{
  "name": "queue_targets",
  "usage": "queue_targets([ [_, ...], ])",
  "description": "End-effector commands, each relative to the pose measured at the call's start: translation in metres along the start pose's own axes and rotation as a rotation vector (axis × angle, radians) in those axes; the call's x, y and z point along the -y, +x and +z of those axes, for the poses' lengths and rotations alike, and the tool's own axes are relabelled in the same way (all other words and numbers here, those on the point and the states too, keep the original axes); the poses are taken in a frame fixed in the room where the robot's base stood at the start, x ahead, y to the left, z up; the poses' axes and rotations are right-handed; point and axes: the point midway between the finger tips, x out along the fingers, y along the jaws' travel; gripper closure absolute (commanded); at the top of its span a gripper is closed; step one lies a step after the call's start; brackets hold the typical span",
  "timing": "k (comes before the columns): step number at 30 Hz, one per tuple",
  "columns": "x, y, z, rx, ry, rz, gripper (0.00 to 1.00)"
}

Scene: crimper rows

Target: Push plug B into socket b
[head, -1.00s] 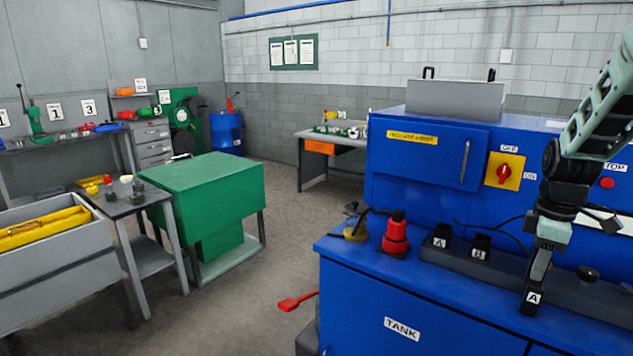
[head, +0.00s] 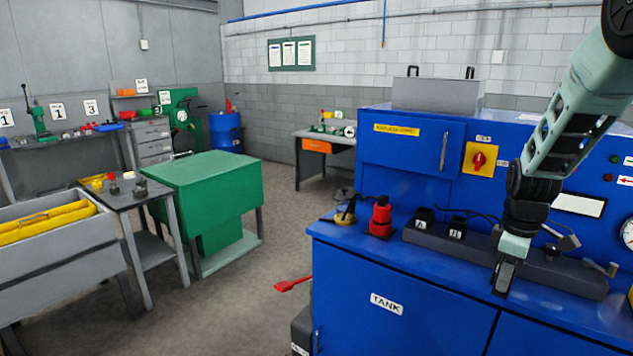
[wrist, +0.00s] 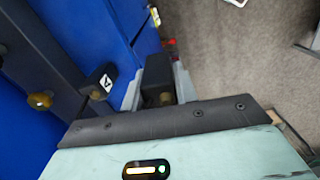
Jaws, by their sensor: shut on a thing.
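My gripper (head: 503,278) is shut on a black block-shaped plug, above the front edge of the blue tank bench. The plug (wrist: 157,72) shows between the grey fingers in the wrist view; no letter can be read on it now. Two black sockets stand at the left end of a dark bar on the bench: one lettered A (head: 424,215) and, right of it, one lettered B (head: 457,226). My gripper is to the right and in front of socket b, apart from it. The wrist view shows a black block with a letter resembling A (wrist: 98,80), left of the held plug.
The dark bar (head: 580,280) carries small knobs and a lever to the right of the sockets. The blue cabinet wall (head: 410,150) rises behind. A cable runs behind the sockets.

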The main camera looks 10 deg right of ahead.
Motion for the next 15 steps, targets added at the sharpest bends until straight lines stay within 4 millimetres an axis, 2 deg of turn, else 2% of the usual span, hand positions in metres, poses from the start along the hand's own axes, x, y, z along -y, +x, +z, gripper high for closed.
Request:
queue_targets([
  [8,0.031,0.067,-0.050,0.006,0.122,-0.004,0.99],
  [12,0.065,0.128,-0.085,0.011,0.259,-0.004,0.99],
  [15,0.089,0.168,-0.101,0.010,0.370,-0.002,0.99],
])
